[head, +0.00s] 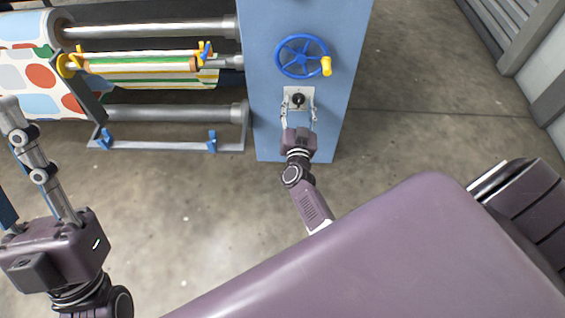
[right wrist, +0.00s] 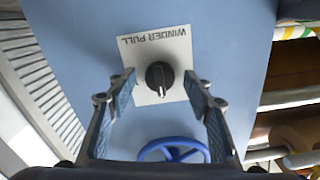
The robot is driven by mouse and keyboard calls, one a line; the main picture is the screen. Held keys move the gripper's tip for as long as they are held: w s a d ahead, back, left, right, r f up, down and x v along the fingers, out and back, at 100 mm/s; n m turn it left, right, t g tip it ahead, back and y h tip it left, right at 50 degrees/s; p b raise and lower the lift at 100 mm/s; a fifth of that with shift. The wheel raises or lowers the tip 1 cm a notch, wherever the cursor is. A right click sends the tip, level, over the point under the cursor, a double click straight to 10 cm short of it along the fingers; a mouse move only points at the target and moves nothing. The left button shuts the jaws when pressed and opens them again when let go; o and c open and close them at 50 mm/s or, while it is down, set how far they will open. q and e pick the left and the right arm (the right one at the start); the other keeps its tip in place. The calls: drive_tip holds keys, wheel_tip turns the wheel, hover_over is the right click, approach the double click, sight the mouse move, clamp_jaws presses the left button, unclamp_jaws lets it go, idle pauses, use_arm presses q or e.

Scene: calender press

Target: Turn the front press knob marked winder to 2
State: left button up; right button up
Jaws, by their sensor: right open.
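The winder knob (head: 298,99) is a small round black knob on a pale square plate (head: 289,92) on the blue press column. In the right wrist view the knob (right wrist: 159,76) has a light pointer line toward the picture's bottom, and the plate (right wrist: 140,52) reads "WINDER PULL" upside down. No numbers are legible. My right gripper (head: 299,109) is open, with one finger on each side of the knob. In the right wrist view the fingers (right wrist: 160,82) show gaps to the knob. My left gripper (head: 36,165) is at the left edge, partly cut off, far from the knob.
A blue handwheel (head: 302,56) with a yellow handle is above the plate on the column (head: 346,60). Rollers (head: 150,28) with patterned fabric (head: 32,75) lie left of the column. Grey slatted panels stand at the upper right. The floor (head: 210,200) before the press is clear.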

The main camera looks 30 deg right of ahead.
drive_tip(key=s+a+f+n+g+y+p, duration=0.3)
drive_tip(key=s+a+f+n+y+p, duration=0.1)
drive_tip(key=s+a+p, duration=0.5)
drive_tip(key=s+a+f+n+g+y+p, duration=0.2)
drive_tip(key=s+a+f+n+y+p, duration=0.2)
drive_tip(key=s+a+f+p, duration=0.3)
drive_tip(key=shift+s+a+g+y+p, duration=0.4)
drive_tip(key=shift+s+a+y+p, duration=0.6)
drive_tip(key=shift+s+p, duration=1.85)
drive_tip(key=shift+s+a+b, duration=0.1)
drive_tip(key=shift+s+b, duration=0.1)
drive_tip(key=shift+b, duration=0.1)
